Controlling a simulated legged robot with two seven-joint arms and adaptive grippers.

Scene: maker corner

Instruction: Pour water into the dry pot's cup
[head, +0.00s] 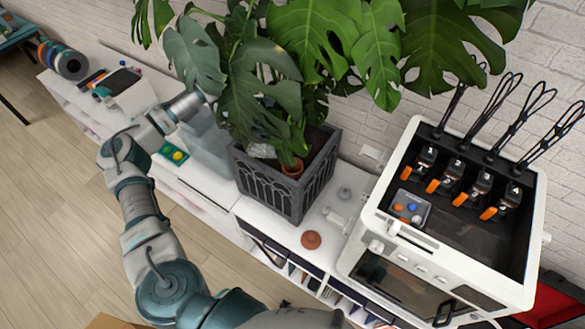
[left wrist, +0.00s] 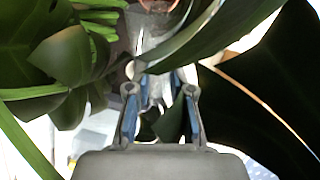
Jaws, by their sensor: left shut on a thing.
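A large leafy plant (head: 260,85) grows in a dark grey square planter (head: 275,195). A small terracotta cup (head: 292,169) sits at the soil near the planter's front edge. Its rim (left wrist: 172,6) shows at the top of the left wrist view. My left gripper (left wrist: 160,82) is left of the planter, its end covered by a leaf in the head view. Its fingers are shut on a pale, see-through thing (left wrist: 153,92), mostly hidden by leaves. A clear, glassy shape (head: 262,151) shows inside the planter, left of the cup. I cannot tell any water level.
A white printer (head: 440,215) with several numbered feeders stands right of the planter. A terracotta disc (head: 311,240) and small white parts lie on the white cabinet (head: 255,215). Filament spools (head: 70,63) stand far left. Leaves crowd my left gripper.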

